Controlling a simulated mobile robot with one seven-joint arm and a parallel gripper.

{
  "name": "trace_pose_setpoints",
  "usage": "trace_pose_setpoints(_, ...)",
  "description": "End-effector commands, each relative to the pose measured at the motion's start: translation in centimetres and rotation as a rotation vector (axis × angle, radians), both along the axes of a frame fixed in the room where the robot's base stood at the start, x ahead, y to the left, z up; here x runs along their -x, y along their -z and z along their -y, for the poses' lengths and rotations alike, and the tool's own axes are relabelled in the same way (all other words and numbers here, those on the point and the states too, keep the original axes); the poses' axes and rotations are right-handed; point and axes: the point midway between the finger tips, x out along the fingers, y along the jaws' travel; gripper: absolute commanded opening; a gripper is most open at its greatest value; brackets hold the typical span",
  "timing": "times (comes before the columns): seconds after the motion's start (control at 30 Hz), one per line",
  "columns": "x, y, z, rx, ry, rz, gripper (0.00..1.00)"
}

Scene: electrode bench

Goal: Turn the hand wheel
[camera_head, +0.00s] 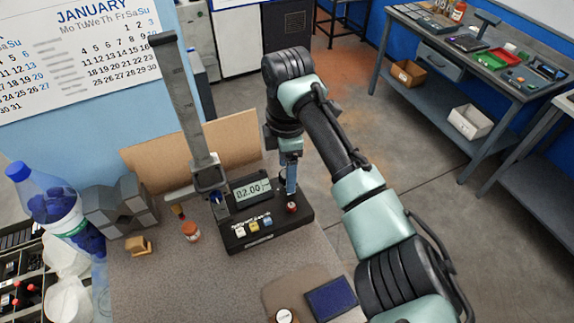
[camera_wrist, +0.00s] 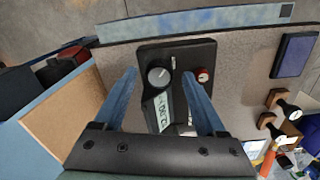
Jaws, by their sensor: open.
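The likely hand wheel is a round dark knob (camera_wrist: 158,77) with a light pointer mark, on the black instrument (camera_wrist: 204,52) in the wrist view. My gripper (camera_wrist: 160,74) is open, its two blue fingers appearing on either side of the knob with gaps. I cannot tell how far the tips are above it. In the head view, my gripper (camera_head: 291,178) points down over the right part of the instrument (camera_head: 262,238) and hides the knob. The instrument's display (camera_head: 252,189) reads about 02.00.
A red button (camera_wrist: 203,75) sits close to the right fingertip. A tall metal column (camera_head: 182,105) stands behind the instrument's left side. A brown board (camera_head: 240,140) stands behind. A bottle (camera_head: 55,205), grey blocks (camera_head: 122,205) and a blue pad (camera_head: 331,299) are farther off.

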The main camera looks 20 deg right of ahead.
Motion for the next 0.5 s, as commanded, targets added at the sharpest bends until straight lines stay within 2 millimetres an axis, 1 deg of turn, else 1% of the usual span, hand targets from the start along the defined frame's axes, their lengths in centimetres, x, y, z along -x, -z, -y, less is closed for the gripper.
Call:
trace_pose_setpoints(0.1, 0.05, 0.49, 0.01, 0.000, 0.000, -0.002, 0.73)
trace_pose_setpoints(0.33, 0.04, 0.57, 0.02, 0.000, 0.001, -0.001, 0.73)
trace_pose_setpoints(0.37, 0.04, 0.56, 0.02, 0.000, 0.000, -0.001, 0.70)
trace_pose_setpoints(0.5, 0.04, 0.54, 0.02, 0.000, 0.000, -0.001, 0.44)
